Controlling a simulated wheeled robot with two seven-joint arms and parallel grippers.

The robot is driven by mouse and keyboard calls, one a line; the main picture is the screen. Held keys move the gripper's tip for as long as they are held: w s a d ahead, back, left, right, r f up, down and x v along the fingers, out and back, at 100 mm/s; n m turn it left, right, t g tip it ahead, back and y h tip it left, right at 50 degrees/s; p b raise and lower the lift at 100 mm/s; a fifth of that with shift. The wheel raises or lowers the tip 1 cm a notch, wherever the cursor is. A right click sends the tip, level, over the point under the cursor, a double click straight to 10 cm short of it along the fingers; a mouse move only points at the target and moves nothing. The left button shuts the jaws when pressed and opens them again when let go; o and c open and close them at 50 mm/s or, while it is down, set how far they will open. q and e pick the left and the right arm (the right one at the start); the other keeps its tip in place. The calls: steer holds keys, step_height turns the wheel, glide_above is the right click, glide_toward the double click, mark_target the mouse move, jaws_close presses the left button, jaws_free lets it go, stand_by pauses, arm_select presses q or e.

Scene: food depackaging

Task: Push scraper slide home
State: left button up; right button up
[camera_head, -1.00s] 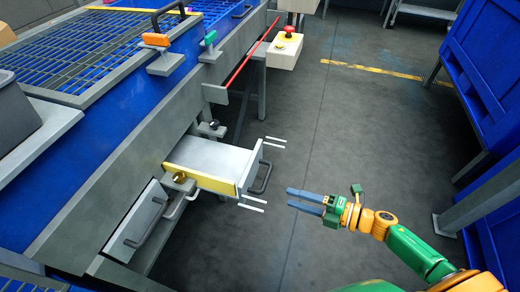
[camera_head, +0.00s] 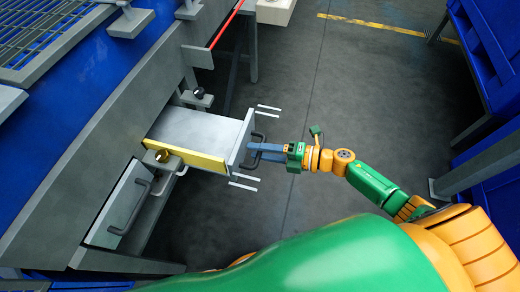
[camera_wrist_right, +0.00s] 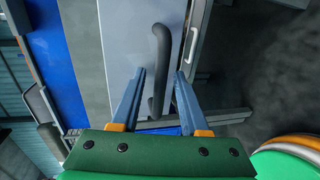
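The scraper slide (camera_head: 190,130) is a grey drawer-like box with a yellow side strip, and it sticks out from the blue and grey machine at the left. Its front plate (camera_head: 240,141) carries a dark bar handle (camera_head: 255,138), also seen in the right wrist view (camera_wrist_right: 160,55). My right gripper (camera_head: 256,149) is at this handle. In the right wrist view its blue fingers (camera_wrist_right: 160,73) are apart, with the handle between them and gaps showing on both sides. My left gripper is in neither view.
A brass-coloured knob (camera_head: 162,156) on a bracket sits beside the slide's yellow edge. A lower grey panel (camera_head: 118,208) with a dark handle is at the left. Floor to the right is open up to blue bins (camera_head: 490,75).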

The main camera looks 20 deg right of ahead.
jaws_close()
stand_by(1.2)
